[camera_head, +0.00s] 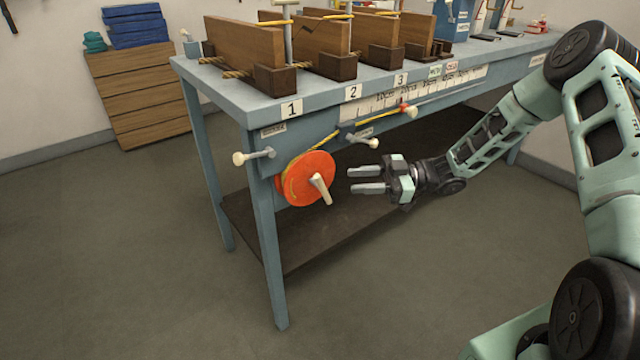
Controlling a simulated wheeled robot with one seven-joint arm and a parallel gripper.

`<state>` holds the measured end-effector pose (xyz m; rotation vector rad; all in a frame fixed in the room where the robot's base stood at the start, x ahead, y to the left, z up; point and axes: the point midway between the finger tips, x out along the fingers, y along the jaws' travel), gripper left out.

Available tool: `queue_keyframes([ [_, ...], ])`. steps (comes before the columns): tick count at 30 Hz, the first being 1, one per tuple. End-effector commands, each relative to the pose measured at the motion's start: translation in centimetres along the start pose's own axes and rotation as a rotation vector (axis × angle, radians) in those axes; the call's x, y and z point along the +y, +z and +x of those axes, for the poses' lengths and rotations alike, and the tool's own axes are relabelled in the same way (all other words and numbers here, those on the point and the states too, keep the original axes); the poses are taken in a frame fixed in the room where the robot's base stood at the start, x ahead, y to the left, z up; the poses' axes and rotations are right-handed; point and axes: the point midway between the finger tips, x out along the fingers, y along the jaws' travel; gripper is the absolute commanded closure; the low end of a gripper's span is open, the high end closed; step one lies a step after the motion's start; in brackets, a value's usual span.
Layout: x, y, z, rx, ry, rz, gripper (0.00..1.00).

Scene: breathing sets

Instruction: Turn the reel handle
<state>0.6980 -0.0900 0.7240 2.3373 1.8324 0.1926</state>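The orange reel (303,172) is mounted on the front left of the blue-grey workbench, below its top edge. A pale handle (321,189) sticks out from the reel's face, slanting down to the right. My gripper (352,180) is open and empty, just right of the reel, with its two grey fingers pointing left toward the handle. The fingers look apart from the handle; the exact depth between them is hard to tell. A yellow rope (375,120) runs from the reel up and right along the bench front.
The workbench (240,97) carries wooden boards in dark blocks with labels 1, 2 and 3. A dark lower shelf (300,235) lies beneath. A wooden drawer unit (140,95) stands back left. The floor in front is clear.

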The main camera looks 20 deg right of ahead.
Motion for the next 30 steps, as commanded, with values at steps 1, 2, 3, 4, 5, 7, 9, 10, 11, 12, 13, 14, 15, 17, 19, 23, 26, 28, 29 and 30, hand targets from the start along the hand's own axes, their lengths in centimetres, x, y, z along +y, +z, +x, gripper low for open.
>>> queue_keyframes([
  [1, -0.1, 0.0, 1.1, 0.002, -0.003, 0.001, 0.65],
  [2, -0.1, 0.0, 1.8, 0.003, -0.003, 0.001, 0.65],
  [3, -0.1, 0.1, 2.6, 0.003, -0.002, 0.001, 0.65],
  [4, -0.1, 0.0, 3.3, 0.003, -0.003, 0.001, 0.65],
  [5, -0.1, 0.0, 3.9, 0.002, -0.003, 0.001, 0.65],
  [7, -0.1, 0.1, 5.2, 0.003, -0.002, 0.002, 0.65],
  [9, -0.1, 0.0, 6.5, 0.003, -0.003, 0.002, 0.65],
  [10, -0.1, 0.0, 6.9, 0.002, -0.002, 0.002, 0.65],
  [11, -0.1, 0.1, 7.3, 0.002, -0.001, 0.002, 0.65],
  [12, -0.1, 0.0, 7.9, 0.002, 0.0, 0.001, 0.65],
  [13, -0.1, 0.0, 8.2, 0.001, 0.0, 0.001, 0.65],
  [14, -0.1, 0.0, 8.5, 0.001, -0.001, 0.0, 0.65],
  [15, -0.1, 0.0, 8.8, 0.001, -0.001, 0.0, 0.65],
  [17, -0.1, 0.0, 9.2, 0.001, 0.0, 0.001, 0.65],
  [19, 0.0, 0.0, 9.5, 0.0, 0.0, 0.001, 0.65],
  [23, 0.0, 0.0, 9.7, 0.0, 0.001, 0.001, 0.65],
  [26, 0.0, 0.0, 9.6, 0.0, 0.001, 0.001, 0.65],
  [28, 0.0, 0.0, 9.6, 0.0, 0.001, 0.001, 0.7],
  [29, 0.0, 0.0, 9.6, 0.0, 0.001, 0.001, 0.79],
  [30, 0.0, 0.0, 9.6, 0.0, 0.001, 0.001, 0.9],
])
